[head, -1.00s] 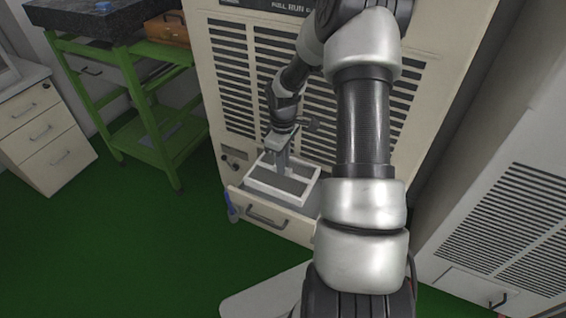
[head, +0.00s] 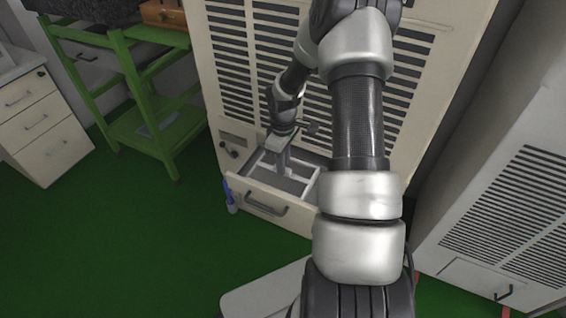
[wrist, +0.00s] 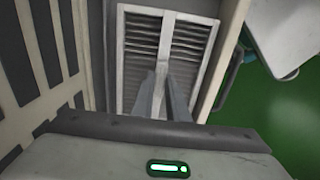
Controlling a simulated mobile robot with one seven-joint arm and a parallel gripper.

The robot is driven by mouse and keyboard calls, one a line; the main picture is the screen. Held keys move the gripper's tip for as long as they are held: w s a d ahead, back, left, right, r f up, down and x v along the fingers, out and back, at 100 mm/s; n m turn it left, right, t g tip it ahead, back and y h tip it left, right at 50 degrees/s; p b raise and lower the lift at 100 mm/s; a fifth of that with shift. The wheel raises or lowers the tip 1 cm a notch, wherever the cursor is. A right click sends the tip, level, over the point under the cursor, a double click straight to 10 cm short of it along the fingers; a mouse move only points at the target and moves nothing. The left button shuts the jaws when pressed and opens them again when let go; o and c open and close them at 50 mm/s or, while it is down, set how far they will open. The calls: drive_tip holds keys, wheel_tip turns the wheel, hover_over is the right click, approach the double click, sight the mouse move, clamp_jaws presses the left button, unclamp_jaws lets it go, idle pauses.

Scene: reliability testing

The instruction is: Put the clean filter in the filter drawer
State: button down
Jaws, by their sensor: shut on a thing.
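The filter (wrist: 190,42) has a white frame with a centre bar and grey pleats. In the wrist view it lies flat below my gripper (wrist: 168,78), whose two fingers are shut on the centre bar. In the head view the filter (head: 312,184) sits low inside the filter drawer (head: 290,220), within its walls. The drawer is pulled out from the bottom of the beige cabinet. My gripper (head: 284,163) reaches down into it from above. Whether the filter touches the drawer floor cannot be told.
The beige cabinet (head: 232,60) with slotted vents stands right behind the drawer. A blue-handled item (head: 228,192) is by the drawer's left corner. A green cart (head: 130,70) and a white drawer unit (head: 40,125) stand left. Another vented cabinet (head: 510,200) is right. The green floor in front-left is clear.

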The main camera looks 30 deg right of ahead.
drive_tip(key=c, duration=1.7)
unclamp_jaws()
drive_tip(key=shift+o, duration=0.2)
wheel_tip(320, 180, up, 17)
drive_tip(key=p, duration=0.3)
drive_tip(key=shift+r+p, duration=0.2)
drive_tip(key=shift+p, duration=0.1)
